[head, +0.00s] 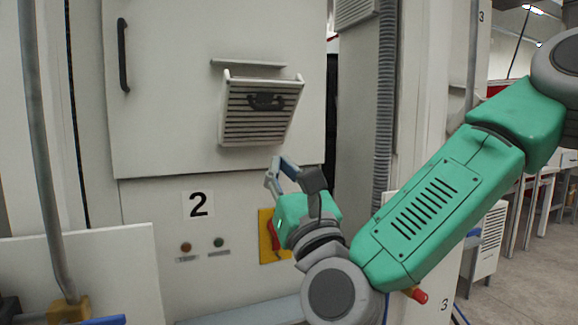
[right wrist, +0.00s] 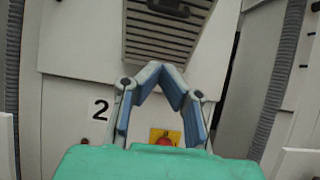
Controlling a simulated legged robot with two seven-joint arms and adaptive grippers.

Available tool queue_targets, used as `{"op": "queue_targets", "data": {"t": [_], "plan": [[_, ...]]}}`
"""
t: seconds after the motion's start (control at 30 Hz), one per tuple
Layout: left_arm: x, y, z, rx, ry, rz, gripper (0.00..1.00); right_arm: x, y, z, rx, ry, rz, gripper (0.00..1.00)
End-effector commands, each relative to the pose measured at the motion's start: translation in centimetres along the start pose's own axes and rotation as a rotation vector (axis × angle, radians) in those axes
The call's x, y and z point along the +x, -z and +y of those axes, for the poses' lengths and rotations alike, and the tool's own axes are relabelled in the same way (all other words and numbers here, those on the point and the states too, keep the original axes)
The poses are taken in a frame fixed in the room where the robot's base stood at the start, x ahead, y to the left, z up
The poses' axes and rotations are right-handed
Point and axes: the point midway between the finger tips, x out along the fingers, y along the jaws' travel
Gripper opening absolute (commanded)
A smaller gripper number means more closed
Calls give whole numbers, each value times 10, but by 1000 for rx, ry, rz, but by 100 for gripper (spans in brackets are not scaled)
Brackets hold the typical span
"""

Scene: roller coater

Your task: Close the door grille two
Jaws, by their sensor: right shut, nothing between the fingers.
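The grille (head: 262,110) on the white door of unit two stands tilted outward, its top away from the door and its bottom against it. It is slatted with a dark handle (head: 265,101) near its top. The right wrist view shows the grille (right wrist: 165,35) above the fingers, its top cut off. My right gripper (head: 277,172) is shut and empty, below and slightly right of the grille, apart from it. In the right wrist view the gripper's fingertips (right wrist: 166,72) meet below the slats. My left gripper is not in view.
Below the door are a "2" label (head: 198,204), small indicator buttons (head: 218,242) and a red switch on a yellow plate (head: 266,246). A door handle (head: 123,55) is at upper left. A grey corrugated hose (head: 384,110) runs down at right.

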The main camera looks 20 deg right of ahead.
Motion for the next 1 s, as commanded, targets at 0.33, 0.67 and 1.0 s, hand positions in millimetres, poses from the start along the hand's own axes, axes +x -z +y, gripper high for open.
{"op": "queue_targets", "data": {"t": [0.33, 0.67, 1.0], "plan": [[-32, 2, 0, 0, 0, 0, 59, 68, -16, 0, -4, -1, -3, 0], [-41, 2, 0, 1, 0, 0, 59, 82, -28, 0, -3, 0, 1, 0], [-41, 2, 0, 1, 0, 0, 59, 82, -28, 0, -2, 0, 3, 0]]}}
